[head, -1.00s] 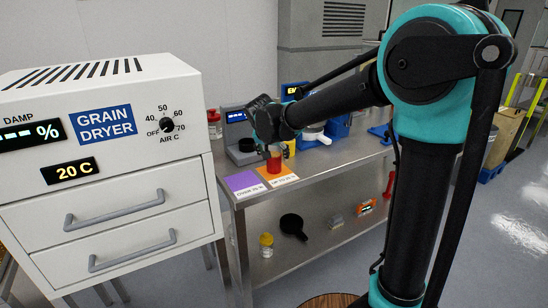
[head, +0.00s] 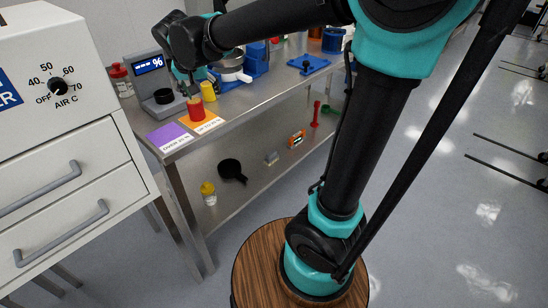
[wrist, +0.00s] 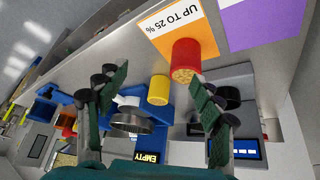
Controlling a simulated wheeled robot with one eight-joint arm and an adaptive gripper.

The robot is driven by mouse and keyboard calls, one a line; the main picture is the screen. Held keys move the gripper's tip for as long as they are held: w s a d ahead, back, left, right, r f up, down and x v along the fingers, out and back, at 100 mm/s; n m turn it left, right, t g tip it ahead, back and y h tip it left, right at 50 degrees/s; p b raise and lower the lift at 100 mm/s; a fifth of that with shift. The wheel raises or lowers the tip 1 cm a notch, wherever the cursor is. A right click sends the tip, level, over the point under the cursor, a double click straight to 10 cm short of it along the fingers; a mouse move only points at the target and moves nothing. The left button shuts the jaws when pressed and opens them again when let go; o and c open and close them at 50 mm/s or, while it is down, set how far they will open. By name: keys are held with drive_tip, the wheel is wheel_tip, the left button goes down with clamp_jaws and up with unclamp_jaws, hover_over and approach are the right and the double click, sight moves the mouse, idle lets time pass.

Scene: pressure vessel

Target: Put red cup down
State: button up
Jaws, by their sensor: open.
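The red cup (head: 196,110) stands upright on the orange card (head: 207,124) on the metal table. In the wrist view, the red cup (wrist: 186,60) sits at the edge of the orange card (wrist: 170,22) marked "UP TO 25 %", and its top shows grain-like contents. My gripper (head: 187,88) is just above and beside the cup. In the wrist view, my gripper (wrist: 160,98) has its fingers spread wide with nothing between their tips. The right finger shows close to the cup; I cannot tell whether it touches.
A purple card (head: 169,136) lies left of the orange card. A yellow cup (head: 208,92) stands just behind the red cup. A moisture meter (head: 150,80), a blue device (head: 256,62) and a pan stand nearby. The grain dryer cabinet (head: 70,120) is at the left.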

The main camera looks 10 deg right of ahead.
drive_tip(key=s+d+f+g, duration=0.1)
drive_tip(key=s+d+f, duration=0.35)
drive_tip(key=d, duration=0.25)
drive_tip(key=s+d+f, duration=0.3)
drive_tip(key=d+f, duration=0.3)
drive_tip(key=d, duration=0.1)
drive_tip(key=s+d+f+n, duration=0.1)
drive_tip(key=s+d+f, duration=0.3)
drive_tip(key=s+f, duration=0.1)
drive_tip(key=s+d+f+y, duration=0.1)
drive_tip(key=s+d+f, duration=0.3)
drive_tip(key=s, duration=0.3)
drive_tip(key=shift+s+d+f+n+g, duration=0.15)
drive_tip(key=shift+s+f+n+g, duration=0.2)
drive_tip(key=shift+f, duration=0.25)
